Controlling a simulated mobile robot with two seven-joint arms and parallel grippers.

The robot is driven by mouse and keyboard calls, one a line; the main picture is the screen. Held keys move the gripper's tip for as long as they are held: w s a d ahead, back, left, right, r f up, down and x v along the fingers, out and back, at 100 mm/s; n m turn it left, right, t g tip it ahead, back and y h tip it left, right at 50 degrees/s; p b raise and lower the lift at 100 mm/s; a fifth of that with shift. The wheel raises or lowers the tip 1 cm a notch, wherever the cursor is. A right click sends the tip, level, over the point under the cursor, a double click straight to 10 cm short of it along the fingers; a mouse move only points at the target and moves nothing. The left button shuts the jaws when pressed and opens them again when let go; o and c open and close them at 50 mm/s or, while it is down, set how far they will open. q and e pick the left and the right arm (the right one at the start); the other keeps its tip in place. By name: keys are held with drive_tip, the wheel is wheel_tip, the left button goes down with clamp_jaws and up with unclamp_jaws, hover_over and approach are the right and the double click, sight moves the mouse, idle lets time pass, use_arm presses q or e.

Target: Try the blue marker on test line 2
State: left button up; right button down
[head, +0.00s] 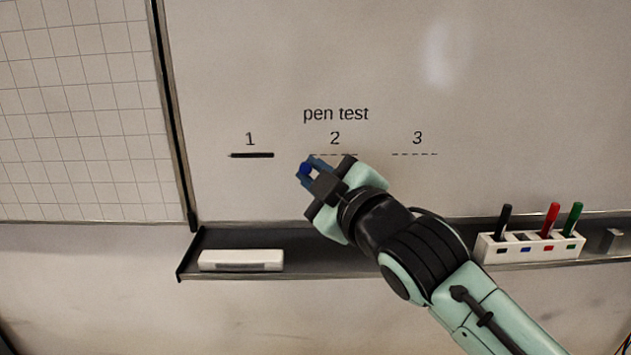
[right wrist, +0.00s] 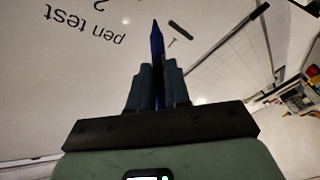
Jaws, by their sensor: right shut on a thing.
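My right gripper (head: 308,171) is shut on the blue marker (head: 305,169), just below the left end of test line 2 in the head view. In the right wrist view the blue marker (right wrist: 157,45) sticks out between the fingers, its tip toward the whiteboard. I cannot tell whether the tip touches the board. Test line 2 (head: 335,155) is a dashed line under the number 2, and no blue ink shows on it; the gripper partly covers the area just below. My left gripper is not in view.
Line 1 (head: 251,155) carries a thick black stroke, and line 3 (head: 415,154) is dashed. On the ledge (head: 330,243) lie a white eraser (head: 241,260) and a white marker holder (head: 528,248) with black, red and green markers. A gridded board (head: 75,110) is at left.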

drive_tip(key=shift+s, duration=0.3)
drive_tip(key=shift+s+f+b, duration=0.15)
drive_tip(key=shift+s+b, duration=1.25)
drive_tip(key=shift+s, duration=0.1)
